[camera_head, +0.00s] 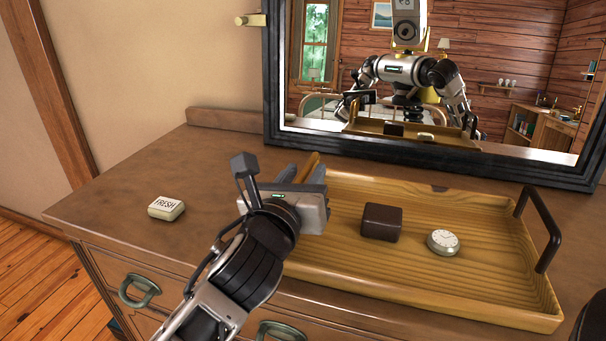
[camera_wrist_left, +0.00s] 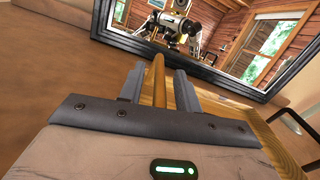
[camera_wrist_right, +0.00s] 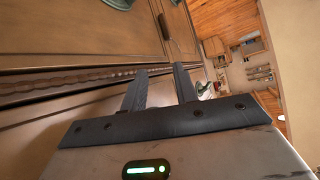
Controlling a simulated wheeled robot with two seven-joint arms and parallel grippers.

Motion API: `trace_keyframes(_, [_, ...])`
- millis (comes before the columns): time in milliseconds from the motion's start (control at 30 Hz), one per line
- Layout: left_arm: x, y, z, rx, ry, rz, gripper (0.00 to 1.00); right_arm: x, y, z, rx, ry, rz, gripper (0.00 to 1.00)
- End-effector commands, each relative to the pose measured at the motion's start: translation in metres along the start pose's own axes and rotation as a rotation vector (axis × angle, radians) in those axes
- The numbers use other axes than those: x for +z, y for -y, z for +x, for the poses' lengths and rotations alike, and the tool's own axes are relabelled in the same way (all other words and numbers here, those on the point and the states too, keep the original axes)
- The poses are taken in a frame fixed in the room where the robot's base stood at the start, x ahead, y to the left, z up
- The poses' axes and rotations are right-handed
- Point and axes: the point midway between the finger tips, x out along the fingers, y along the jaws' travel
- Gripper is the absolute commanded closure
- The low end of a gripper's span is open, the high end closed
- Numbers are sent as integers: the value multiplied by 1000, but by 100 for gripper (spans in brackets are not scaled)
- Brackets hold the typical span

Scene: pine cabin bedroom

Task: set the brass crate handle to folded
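The wooden crate (camera_head: 450,302) is a shallow tray on the dresser. Its brass handle (camera_head: 309,163) stands raised at the left end, mostly hidden behind my left gripper. My left gripper (camera_head: 300,172) is at that end; in the left wrist view the brass bar (camera_wrist_left: 158,82) lies between its two fingers (camera_wrist_left: 159,88), with a gap seen on each side. The fingers are apart, so it is open around the bar. A dark handle (camera_head: 541,226) stands up at the crate's right end. My right gripper (camera_wrist_right: 160,88) is open and empty, near the dresser front.
A dark brown block (camera_head: 381,222) and a round white dial (camera_head: 443,242) lie in the crate. A black-framed mirror (camera_head: 400,150) stands behind the crate. The dresser's left top is mostly clear.

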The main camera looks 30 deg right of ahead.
Motion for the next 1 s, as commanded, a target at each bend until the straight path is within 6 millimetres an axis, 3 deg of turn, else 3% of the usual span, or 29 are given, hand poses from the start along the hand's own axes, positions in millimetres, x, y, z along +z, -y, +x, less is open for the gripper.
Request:
trace_keyframes(300, [0, 0, 2, 0, 0, -1, 67, 1, 0, 0, 0, 2, 0, 71])
trace_keyframes(433, [0, 0, 2, 0, 0, -1, 100, 1, 0, 0, -1, 2, 1, 71])
trace_keyframes(767, [1, 2, 2, 0, -1, 27, 100, -3, 0, -3, 1, 3, -3, 71])
trace_keyframes(1000, [1, 10, 2, -1, -3, 149, 100, -10, 0, -10, 10, 18, -20, 71])
